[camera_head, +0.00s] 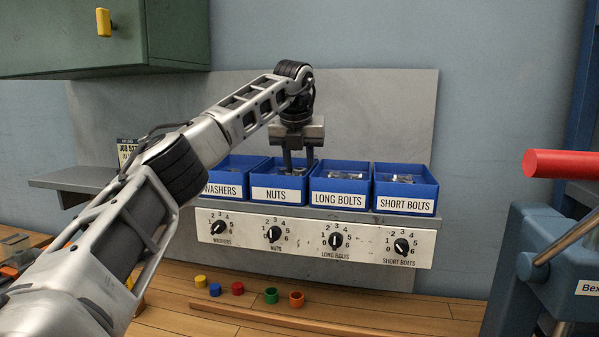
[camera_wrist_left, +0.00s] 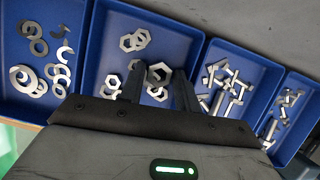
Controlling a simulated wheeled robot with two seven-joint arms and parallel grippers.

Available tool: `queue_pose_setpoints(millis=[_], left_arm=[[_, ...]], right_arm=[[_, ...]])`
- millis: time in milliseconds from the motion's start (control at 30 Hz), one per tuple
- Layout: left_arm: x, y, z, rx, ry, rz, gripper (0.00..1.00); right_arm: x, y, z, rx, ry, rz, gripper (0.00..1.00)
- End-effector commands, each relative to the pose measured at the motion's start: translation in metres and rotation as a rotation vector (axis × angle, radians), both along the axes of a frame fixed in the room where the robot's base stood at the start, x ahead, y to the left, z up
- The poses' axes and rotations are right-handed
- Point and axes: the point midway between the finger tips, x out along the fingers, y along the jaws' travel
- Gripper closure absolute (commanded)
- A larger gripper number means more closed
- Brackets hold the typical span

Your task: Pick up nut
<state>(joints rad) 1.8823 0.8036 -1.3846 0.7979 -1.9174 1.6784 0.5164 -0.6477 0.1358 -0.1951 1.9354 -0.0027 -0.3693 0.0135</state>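My left gripper (camera_head: 297,170) points down at the blue nuts bin (camera_head: 279,195), its fingertips at or just inside the rim. In the left wrist view its two fingers (camera_wrist_left: 159,85) stand apart, so it is open. A silver hex nut (camera_wrist_left: 159,73) shows between the fingers; I cannot tell whether they touch it. Other nuts (camera_wrist_left: 134,41) lie towards the far wall of the bin, and several more lie around the fingers, partly hidden by them. My right gripper is not in view.
Blue bins of washers (camera_head: 224,190), long bolts (camera_head: 340,198) and short bolts (camera_head: 405,202) flank the nuts bin on a shelf above a dial panel (camera_head: 312,242). A green cabinet (camera_head: 170,40) hangs upper left. Coloured rings and caps lie on the wooden bench (camera_head: 230,318).

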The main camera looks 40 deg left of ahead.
Motion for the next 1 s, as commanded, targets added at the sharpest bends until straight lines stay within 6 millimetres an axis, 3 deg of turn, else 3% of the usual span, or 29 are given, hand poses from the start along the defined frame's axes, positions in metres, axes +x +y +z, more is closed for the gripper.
queue_pose_setpoints(millis=[67, 167, 467, 667, 800, 1000], left_arm=[[0.000, 0.000, 0.000, 0.000, 0.000, 0.000, 0.70], [0.000, 0.000, 0.000, 0.000, 0.000, 0.000, 0.96], [0.000, 0.000, 0.001, 0.000, -0.001, 0.000, 0.96], [0.001, 0.000, 0.013, 0.000, -0.004, 0.000, 0.96], [0.000, -0.001, 0.033, -0.001, -0.004, 0.000, 0.96], [-0.036, 0.001, 0.073, 0.001, -0.009, 0.000, 0.96]], right_arm=[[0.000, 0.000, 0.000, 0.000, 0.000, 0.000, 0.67], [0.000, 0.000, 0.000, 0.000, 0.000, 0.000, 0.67], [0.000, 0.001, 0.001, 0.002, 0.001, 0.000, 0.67], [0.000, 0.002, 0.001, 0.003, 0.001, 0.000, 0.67], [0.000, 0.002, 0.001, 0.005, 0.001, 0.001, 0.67], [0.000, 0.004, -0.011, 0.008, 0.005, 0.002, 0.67]])
